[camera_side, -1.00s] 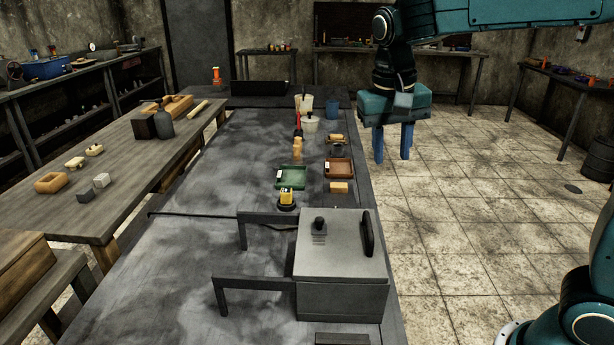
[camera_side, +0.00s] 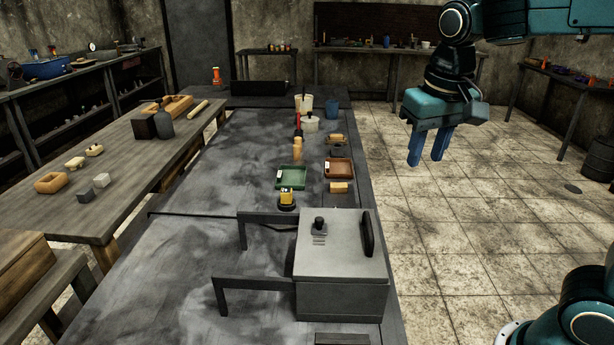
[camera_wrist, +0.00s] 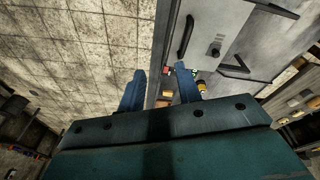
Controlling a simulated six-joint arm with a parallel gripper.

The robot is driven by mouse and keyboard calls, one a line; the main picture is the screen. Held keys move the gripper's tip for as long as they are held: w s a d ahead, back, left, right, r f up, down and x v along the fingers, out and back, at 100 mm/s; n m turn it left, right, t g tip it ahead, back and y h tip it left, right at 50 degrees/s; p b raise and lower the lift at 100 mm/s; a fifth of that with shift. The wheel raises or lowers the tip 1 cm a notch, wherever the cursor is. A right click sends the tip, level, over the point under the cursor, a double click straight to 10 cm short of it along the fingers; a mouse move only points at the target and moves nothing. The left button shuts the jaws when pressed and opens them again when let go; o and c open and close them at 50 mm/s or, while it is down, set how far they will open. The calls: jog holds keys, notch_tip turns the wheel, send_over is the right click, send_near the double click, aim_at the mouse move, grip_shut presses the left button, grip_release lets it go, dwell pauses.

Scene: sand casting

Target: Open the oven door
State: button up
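The oven (camera_side: 342,265) is a grey box at the near end of the dark workbench. A black bar handle (camera_side: 367,233) stands on its upper face near the right edge, and a black knob (camera_side: 319,226) is to its left. The oven also shows at the top of the wrist view (camera_wrist: 215,30), with its handle (camera_wrist: 186,36). My gripper (camera_side: 426,163) hangs over the floor to the right of the bench, beyond the oven and apart from it. Its two blue fingers (camera_wrist: 158,88) are spread with nothing between them.
Beyond the oven, a green tray (camera_side: 291,178), a brown tray (camera_side: 340,168) and several small items stand on the bench. Two dark bracket arms (camera_side: 255,282) stick out left of the oven.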

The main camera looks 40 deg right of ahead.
jog(key=shift+w, duration=0.1)
dwell(0.3)
jog(key=m+g, duration=0.3)
jog(key=m, duration=0.1)
send_over(368, 223)
jog(key=w+a, duration=0.2)
notch_tip(368, 223, down, 4)
jog(key=shift+a, duration=0.15)
jog(key=shift+f, duration=0.15)
jog(key=shift+s+d+f, duration=0.3)
jog(key=shift+d+f, duration=0.05)
jog(key=shift+f, duration=1.85)
jog(key=shift+s+d+f, duration=0.3)
jog(key=shift+f, duration=1.9)
jog(key=shift+s+d+f, duration=0.3)
jog(key=shift+d+f, duration=0.05)
jog(key=shift+f, duration=1.85)
jog(key=shift+c, duration=0.2)
grip_shut()
